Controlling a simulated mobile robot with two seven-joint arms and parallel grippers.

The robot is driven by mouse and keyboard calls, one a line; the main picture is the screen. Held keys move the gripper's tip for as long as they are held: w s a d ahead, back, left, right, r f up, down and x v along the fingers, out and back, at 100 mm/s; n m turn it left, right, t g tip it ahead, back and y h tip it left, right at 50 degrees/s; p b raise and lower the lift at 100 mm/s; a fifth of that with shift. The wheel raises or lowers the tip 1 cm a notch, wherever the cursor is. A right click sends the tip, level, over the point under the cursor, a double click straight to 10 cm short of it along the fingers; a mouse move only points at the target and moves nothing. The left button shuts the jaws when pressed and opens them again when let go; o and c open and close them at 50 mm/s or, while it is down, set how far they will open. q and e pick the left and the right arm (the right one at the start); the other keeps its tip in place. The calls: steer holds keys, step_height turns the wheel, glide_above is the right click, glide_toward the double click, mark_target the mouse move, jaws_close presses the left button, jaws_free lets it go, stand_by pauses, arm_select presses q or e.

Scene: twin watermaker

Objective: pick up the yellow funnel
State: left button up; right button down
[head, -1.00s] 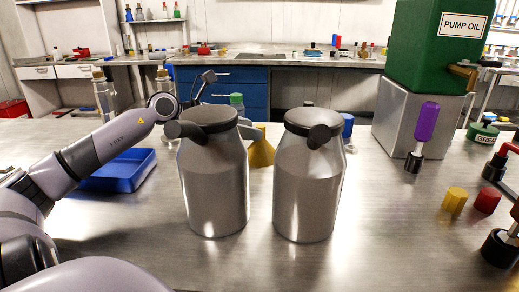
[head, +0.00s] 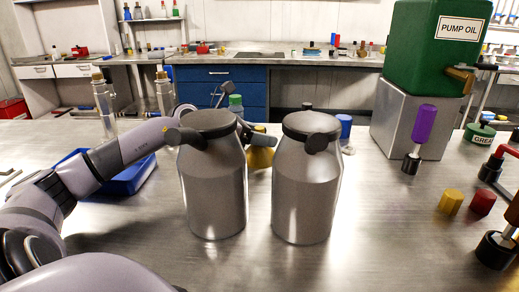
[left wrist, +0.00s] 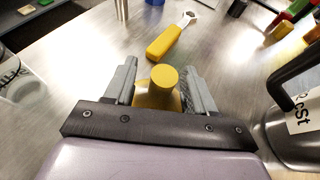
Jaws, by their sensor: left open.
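The yellow funnel (head: 260,158) stands on the steel table behind the gap between two metal canisters, which partly hide it. In the left wrist view its round yellow top (left wrist: 163,77) shows between the two grey fingers. My left gripper (head: 262,136) has reached in behind the left canister (head: 212,180) and is at the funnel; the canister hides part of the arm. In the left wrist view my left gripper (left wrist: 161,80) is open, with one finger on each side of the funnel. My right gripper is not in view.
The right canister (head: 305,190) stands close by. A yellow-handled tool (left wrist: 164,43) lies beyond the funnel. A blue tray (head: 130,180) is under my left arm. A green pump oil container (head: 432,45) and purple-handled tool (head: 423,125) are at right.

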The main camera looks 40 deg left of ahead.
arm_select(q)
steer(key=shift+x, duration=0.8)
steer(key=shift+s, duration=0.1)
jaws_close()
